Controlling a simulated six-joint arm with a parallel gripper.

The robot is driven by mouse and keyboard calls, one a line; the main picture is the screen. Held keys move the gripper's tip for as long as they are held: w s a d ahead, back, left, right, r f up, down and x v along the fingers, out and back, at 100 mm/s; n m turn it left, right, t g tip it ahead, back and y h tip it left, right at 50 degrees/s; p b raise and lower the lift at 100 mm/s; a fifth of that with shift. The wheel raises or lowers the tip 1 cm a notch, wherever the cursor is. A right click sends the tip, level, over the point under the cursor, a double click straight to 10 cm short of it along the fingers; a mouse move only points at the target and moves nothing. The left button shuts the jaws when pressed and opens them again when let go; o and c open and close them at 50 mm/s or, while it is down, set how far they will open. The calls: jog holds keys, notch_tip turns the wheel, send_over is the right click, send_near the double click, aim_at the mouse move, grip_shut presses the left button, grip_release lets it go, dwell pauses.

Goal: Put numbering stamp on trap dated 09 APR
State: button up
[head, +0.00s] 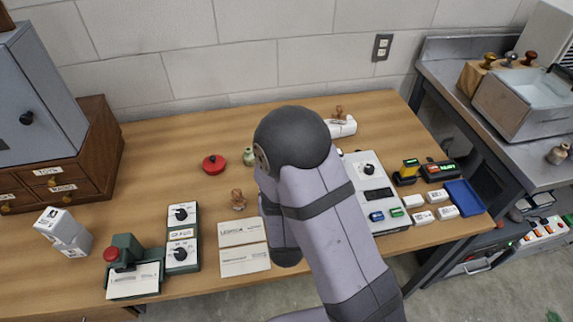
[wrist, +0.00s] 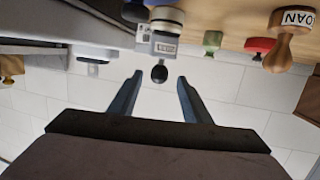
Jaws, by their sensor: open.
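In the wrist view, which is upside down, a small metal stamp-like body with a black ball knob (wrist: 160,74) and a digit window shows in front of my gripper (wrist: 159,90). It looks like the numbering stamp. My gripper's two fingers are open and apart, and the knob appears between and beyond the tips, with no contact visible. In the head view my arm hides the gripper and this stamp. No date 09 APR is readable. Printed cards (head: 242,232) lie at the front, and small white labelled boxes (head: 423,217) lie at the right; I cannot tell which is the trap.
A grey device (head: 372,185), a blue tray (head: 463,198) and a green press (head: 124,252) also occupy the table.

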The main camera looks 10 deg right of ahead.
jog(key=shift+s+a+r+p, duration=0.1)
jog(key=shift+s+r+p, duration=0.1)
jog(key=shift+s+p, duration=0.55)
jog(key=shift+w, duration=0.1)
jog(key=s+d+r+n+g+y+p, duration=0.1)
jog(key=s+r+g+p, duration=0.1)
jog(key=s+g, duration=0.5)
jog(key=s+d+r+n+g+y+p, duration=0.1)
jog(key=s+d+r+g+y+p, duration=0.1)
jog(key=s+g, duration=0.6)
jog(key=s+r+p, duration=0.1)
jog(key=s, duration=0.6)
jog(key=shift+d+r, duration=0.25)
jog(key=shift+r, duration=0.05)
